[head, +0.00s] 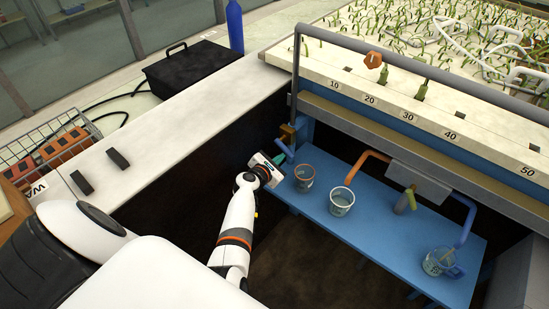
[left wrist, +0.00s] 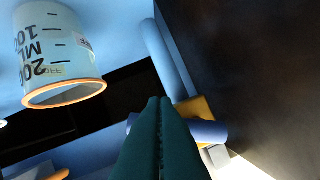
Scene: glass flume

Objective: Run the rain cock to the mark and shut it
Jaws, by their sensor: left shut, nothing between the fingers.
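A brass cock (head: 287,135) sits low on the grey standpipe at the bench's left corner. In the left wrist view its yellow body (left wrist: 203,107) shows beside a blue rounded piece (left wrist: 207,132), partly behind my fingers. My left gripper (head: 287,151) is shut and empty, its teal fingers just below the cock; in the left wrist view the fingers (left wrist: 159,101) are together. I cannot tell whether they touch the cock. A clear beaker with an orange rim (head: 304,178) stands right of the gripper; its printed scale shows in the left wrist view (left wrist: 58,55). Its water level is unclear. My right gripper is out of view.
A second beaker (head: 341,203) and a jug (head: 438,263) stand on the blue shelf (head: 385,231), with orange and blue pipes above. The numbered planted bed (head: 425,108) overhangs behind.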

